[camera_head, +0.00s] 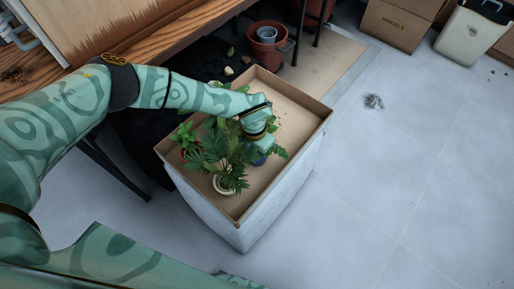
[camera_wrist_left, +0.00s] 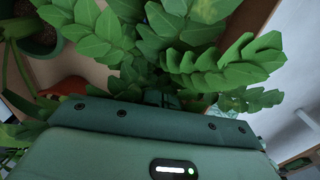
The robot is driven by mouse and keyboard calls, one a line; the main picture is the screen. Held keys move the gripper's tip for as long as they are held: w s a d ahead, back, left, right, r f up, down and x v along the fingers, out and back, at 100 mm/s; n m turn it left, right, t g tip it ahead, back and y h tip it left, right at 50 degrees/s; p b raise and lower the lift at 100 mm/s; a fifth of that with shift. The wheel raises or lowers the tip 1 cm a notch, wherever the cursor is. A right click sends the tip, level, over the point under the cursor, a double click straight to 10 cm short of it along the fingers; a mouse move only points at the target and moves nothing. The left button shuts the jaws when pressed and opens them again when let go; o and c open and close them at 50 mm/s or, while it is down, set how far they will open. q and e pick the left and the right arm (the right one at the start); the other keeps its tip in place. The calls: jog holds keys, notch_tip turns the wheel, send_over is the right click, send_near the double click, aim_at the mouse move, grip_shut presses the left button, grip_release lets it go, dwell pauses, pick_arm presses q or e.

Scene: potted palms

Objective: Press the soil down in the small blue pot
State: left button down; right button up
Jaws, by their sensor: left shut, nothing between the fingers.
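The small blue pot (camera_head: 257,160) stands in the cardboard-topped box, mostly hidden under my left gripper and leaves. My left gripper (camera_head: 264,149) is shut and empty, pointing down over the blue pot among the foliage. I cannot tell whether its fingertips touch the soil, which is hidden. In the left wrist view, green leaves (camera_wrist_left: 215,65) crowd in front of the gripper, and its fingertips are hard to make out. My right gripper is not in view.
A white pot with a palm (camera_head: 224,187) stands close by at the front, and a red pot (camera_head: 184,155) to the left. The box rim (camera_head: 296,158) surrounds the plants. A wooden table (camera_head: 150,40) is behind.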

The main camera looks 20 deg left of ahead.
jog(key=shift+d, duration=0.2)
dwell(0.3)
pick_arm(q)
jog(key=shift+f+b, duration=0.3)
jog(key=shift+f, duration=0.6)
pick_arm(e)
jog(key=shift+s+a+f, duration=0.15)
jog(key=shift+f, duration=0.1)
pick_arm(q)
jog(key=shift+s+f, duration=0.1)
jog(key=shift+s, duration=0.05)
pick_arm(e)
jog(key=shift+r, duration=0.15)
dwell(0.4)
